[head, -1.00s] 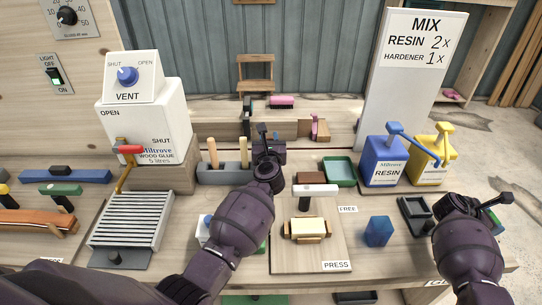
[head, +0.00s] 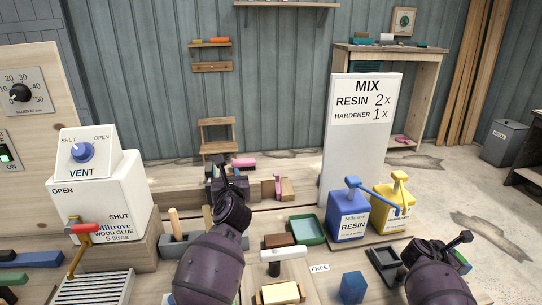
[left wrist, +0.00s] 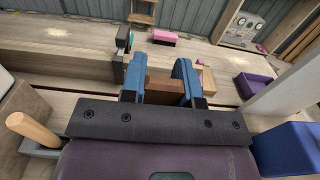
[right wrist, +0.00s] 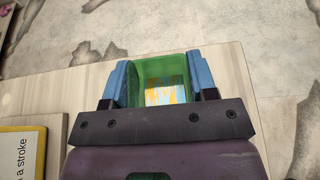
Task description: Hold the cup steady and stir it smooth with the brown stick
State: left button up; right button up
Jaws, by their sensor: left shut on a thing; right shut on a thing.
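My left gripper (head: 225,178) is raised over the back of the bench. In the left wrist view its blue fingers (left wrist: 160,82) are shut on the brown stick (left wrist: 164,90), seen as a short reddish-brown piece between them. The rest of the stick is hidden. My right gripper (head: 458,242) is at the bench's right side. In the right wrist view its blue fingers (right wrist: 160,85) are shut on the sides of the green cup (right wrist: 158,66). Yellow and pale blue streaks (right wrist: 165,92) show inside the cup. The stick and cup are far apart.
A grey rack (head: 180,250) with a light wooden stick (head: 175,222) stands left of my left arm. Blue resin (head: 348,215) and yellow hardener (head: 392,208) dispensers stand between the arms, with a green tray (head: 307,229), black tray (head: 384,262) and blue block (head: 353,287) nearby.

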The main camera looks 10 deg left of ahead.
jog(key=o, duration=1)
jog(key=shift+o, duration=0.4)
jog(key=shift+o, duration=1.2)
jog(key=shift+v, duration=2.55)
jog(key=v, duration=1.2)
jog(key=shift+s+f, duration=0.1)
